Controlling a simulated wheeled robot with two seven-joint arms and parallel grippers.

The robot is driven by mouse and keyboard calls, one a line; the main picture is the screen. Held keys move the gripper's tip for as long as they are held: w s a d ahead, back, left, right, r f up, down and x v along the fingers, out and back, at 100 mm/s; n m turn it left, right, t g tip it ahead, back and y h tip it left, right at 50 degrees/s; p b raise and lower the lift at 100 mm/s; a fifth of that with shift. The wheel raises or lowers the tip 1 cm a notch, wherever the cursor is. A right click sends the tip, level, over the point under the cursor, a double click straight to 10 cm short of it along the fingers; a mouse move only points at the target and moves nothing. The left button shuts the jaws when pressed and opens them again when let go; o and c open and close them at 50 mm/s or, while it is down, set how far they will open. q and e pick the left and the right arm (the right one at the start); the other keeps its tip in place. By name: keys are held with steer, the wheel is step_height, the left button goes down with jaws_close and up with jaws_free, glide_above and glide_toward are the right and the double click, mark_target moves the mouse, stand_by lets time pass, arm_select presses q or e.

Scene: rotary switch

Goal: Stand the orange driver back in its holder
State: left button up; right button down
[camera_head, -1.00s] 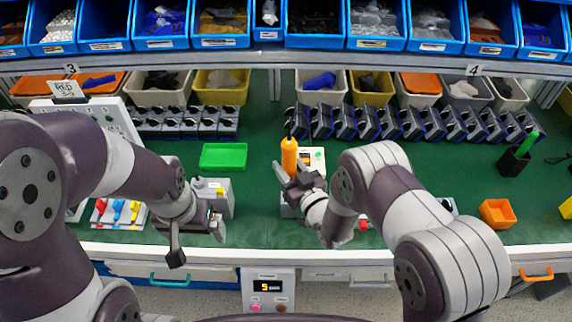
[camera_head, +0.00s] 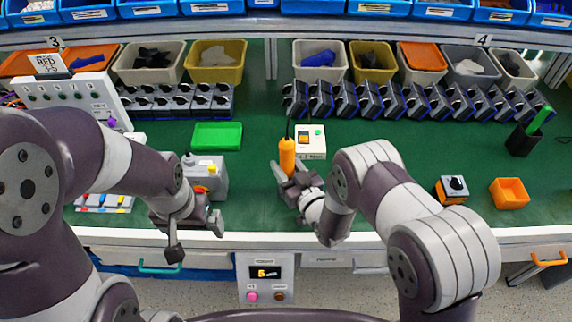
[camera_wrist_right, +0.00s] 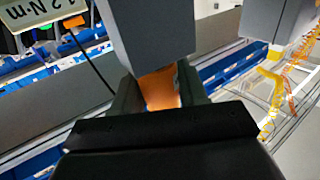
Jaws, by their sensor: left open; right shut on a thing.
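The orange driver (camera_head: 287,158) stands roughly upright in my right gripper (camera_head: 287,180), with a dark cable running up from its top. The right wrist view shows an orange part of it (camera_wrist_right: 160,88) between the two grey fingers. Its lower end is hidden by the gripper. I cannot make out the driver's holder for certain. My left gripper (camera_head: 196,235) is open and empty over the front edge of the bench, at the left.
A white control box (camera_head: 312,152) stands behind the driver. A grey box (camera_head: 207,178) and a green tray (camera_head: 217,136) are left of it. A switch (camera_head: 453,188), an orange bin (camera_head: 509,192) and a black cup (camera_head: 523,141) stand at the right. Rows of switches line the back.

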steer(key=shift+f+b, duration=0.2)
steer(key=shift+b, duration=0.1)
steer(key=c, duration=0.5)
jaws_free()
steer(key=v, duration=1.2)
steer(key=shift+s+d+b, duration=0.15)
steer(key=shift+s+b, duration=0.15)
steer(key=shift+s, duration=0.05)
